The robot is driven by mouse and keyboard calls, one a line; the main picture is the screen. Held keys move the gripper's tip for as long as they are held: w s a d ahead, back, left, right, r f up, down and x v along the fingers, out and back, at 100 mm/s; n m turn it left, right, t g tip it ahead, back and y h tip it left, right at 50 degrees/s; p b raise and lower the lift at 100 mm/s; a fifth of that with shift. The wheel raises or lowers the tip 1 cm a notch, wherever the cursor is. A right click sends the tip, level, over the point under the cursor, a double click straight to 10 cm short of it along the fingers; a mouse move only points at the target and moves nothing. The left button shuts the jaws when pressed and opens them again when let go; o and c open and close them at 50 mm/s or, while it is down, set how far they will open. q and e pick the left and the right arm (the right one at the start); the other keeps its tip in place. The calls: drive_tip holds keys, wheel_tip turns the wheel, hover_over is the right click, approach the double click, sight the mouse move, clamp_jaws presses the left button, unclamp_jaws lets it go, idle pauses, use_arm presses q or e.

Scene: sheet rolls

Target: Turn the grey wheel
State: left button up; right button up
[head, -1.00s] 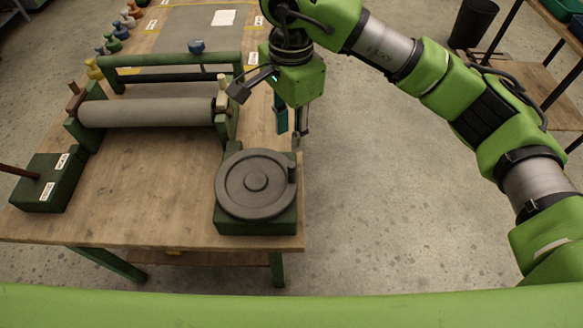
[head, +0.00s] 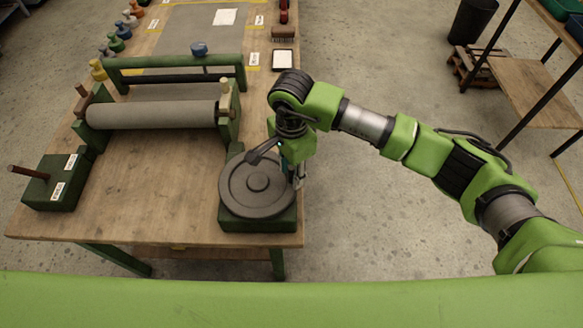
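The grey wheel (head: 257,184) is a flat disc with a raised rim and a round hub, lying on a green block at the table's front right corner. My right gripper (head: 276,170) is at the wheel's far right edge. Its fingers are spread, one over the far rim and the other beside the wheel's right side. The upright knob on the wheel's right edge is mostly hidden by the gripper, and I cannot tell whether the fingers touch it. My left gripper is out of view.
A grey roll (head: 150,114) lies in a green frame (head: 228,118) behind and left of the wheel. A green block with a brown peg (head: 30,173) stands at the left front. Coloured weights line the table's back left. Bare wood (head: 150,190) lies between block and wheel.

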clamp_jaws()
